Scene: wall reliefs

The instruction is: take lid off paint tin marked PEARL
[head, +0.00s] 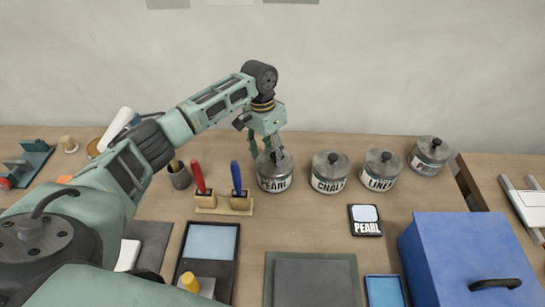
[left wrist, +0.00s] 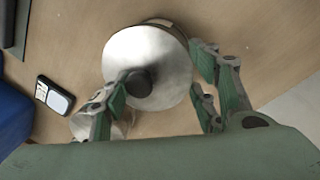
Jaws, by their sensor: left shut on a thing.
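The paint tin marked PEARL (head: 274,184) stands upright on the table, leftmost in a row of tins. Its round grey lid (left wrist: 157,50) has a dark knob and looks seated on the tin. My left gripper (head: 265,150) reaches down over this tin and is shut on its lid. In the left wrist view the fingers (left wrist: 163,92) stand on both sides of the knob; whether they press on knob or rim I cannot tell. My right gripper is in neither view.
Tins marked CHALK (head: 329,186) and LINEN (head: 379,183) and one more tin (head: 429,167) stand to the right. A holder with red and blue handled tools (head: 224,208) is close on the left. A PEARL card (head: 366,228) and blue box (head: 465,262) lie in front.

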